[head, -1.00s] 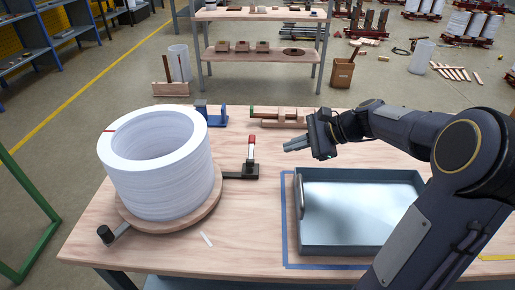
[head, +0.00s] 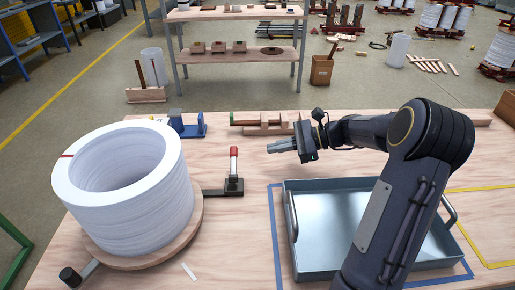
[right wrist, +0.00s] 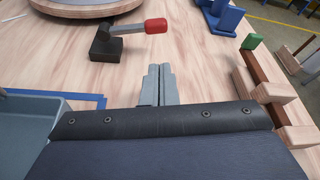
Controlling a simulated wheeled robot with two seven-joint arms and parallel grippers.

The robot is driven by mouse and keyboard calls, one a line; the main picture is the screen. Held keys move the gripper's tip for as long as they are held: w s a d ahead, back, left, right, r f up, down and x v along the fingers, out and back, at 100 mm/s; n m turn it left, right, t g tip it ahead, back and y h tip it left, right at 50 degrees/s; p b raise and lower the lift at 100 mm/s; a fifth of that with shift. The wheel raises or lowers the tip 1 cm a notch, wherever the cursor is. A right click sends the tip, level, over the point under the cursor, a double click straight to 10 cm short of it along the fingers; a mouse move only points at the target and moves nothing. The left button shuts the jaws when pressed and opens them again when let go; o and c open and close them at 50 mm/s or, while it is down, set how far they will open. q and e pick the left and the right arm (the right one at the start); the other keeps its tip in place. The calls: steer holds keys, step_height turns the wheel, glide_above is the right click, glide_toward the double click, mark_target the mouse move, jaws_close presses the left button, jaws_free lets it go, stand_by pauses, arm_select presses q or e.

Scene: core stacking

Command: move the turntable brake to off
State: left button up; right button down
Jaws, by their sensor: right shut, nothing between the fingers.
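The turntable brake is a lever with a red grip (head: 234,153) on a black base block (head: 234,187), beside the round wooden turntable (head: 198,225). A large white ring-shaped stack (head: 135,215) rests on the turntable. My right gripper (head: 270,148) is shut and empty, above the table to the right of the brake and apart from it. In the right wrist view the gripper's fingers (right wrist: 157,72) are together, and the red grip (right wrist: 156,26) is beyond them. My left gripper is not in view.
A grey metal tray (head: 330,262) sits inside blue tape at the right front. A blue fixture (head: 190,130) and a wooden rack (head: 262,128) stand at the table's back. A small white strip (head: 189,271) lies near the turntable. Bare table lies between brake and tray.

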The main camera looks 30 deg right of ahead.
mark_target(234, 161)
steer(key=b+x, duration=0.1)
steer(key=x, duration=0.8)
steer(key=shift+a, duration=0.25)
steer(key=shift+r+n+b, duration=0.2)
steer(key=shift+n+b, duration=0.1)
steer(key=shift+b, duration=0.2)
steer(key=shift+r, duration=0.2)
steer(key=shift+s+r+n+t+b, duration=0.1)
steer(key=shift+r+n+t+b, duration=0.35)
steer(key=shift+n+b, duration=0.45)
steer(key=s+a+r+n+t+b, duration=0.2)
steer(key=s+r+n+t+b, duration=0.2)
steer(key=b, duration=1.1)
steer(key=shift+s+a+r+n, duration=0.3)
steer(key=shift+s+r+n, duration=0.55)
steer(key=shift+n, duration=0.95)
